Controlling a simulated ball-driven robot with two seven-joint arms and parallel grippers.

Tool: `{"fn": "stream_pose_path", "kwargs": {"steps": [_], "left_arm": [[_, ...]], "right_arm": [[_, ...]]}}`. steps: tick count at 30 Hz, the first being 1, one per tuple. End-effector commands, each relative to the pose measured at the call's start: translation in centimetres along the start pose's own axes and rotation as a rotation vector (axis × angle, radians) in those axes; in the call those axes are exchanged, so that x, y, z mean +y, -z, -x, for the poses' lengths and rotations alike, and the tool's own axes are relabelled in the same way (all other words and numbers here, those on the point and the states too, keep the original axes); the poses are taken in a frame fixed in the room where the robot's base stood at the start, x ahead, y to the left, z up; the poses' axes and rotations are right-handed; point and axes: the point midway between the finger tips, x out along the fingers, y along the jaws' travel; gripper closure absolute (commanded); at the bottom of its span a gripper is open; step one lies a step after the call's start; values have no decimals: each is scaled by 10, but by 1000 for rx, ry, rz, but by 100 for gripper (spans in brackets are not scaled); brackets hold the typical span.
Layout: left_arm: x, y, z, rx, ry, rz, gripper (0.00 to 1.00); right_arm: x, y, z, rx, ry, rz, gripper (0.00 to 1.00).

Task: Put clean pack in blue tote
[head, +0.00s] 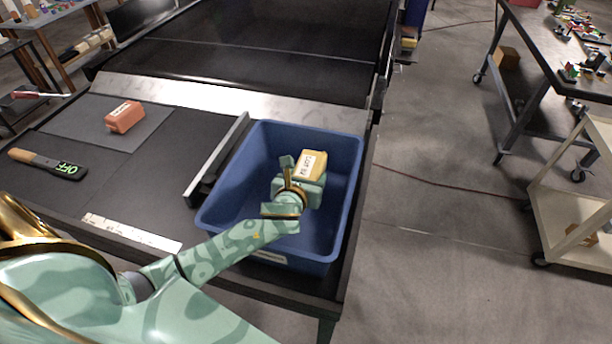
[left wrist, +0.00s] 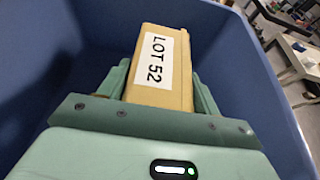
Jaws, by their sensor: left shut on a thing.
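A tan pack (head: 311,164) with a white label sits between the fingers of my left gripper (head: 301,177), which is shut on it. In the left wrist view the pack (left wrist: 149,92) shows its label reading "LOT 52", with a green finger on either side. The blue tote (head: 350,148) stands at the right end of the table. My left gripper and the pack are over the tote's opening, within its walls as seen from the head. I cannot tell whether the pack touches the tote's floor. My right gripper is not in view.
An orange-pink pack (head: 125,117) with a label lies on a grey mat (head: 78,122) at left. A wand marked OFF (head: 50,165) lies nearer the front. A raised metal guide (head: 217,160) runs beside the tote. The dark conveyor (head: 262,50) is behind.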

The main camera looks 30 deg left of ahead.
Motion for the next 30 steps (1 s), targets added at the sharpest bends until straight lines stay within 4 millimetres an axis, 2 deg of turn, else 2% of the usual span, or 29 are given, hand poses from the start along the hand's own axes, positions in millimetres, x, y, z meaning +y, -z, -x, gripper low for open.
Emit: {"fn": "stream_pose_path", "kwargs": {"steps": [1,3,12,16,24,30], "left_arm": [[0,4,0,6,-1,-3,34],[0,4,0,7,-1,-3,15],[0,4,1,10,-1,-4,15],[0,-9,6,8,-1,-2,15],[0,-8,72,7,1,-2,15],[0,-8,110,5,0,-2,15]], "right_arm": [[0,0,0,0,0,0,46],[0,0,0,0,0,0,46],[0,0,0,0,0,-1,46],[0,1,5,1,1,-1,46],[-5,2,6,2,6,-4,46],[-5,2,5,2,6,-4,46]]}}
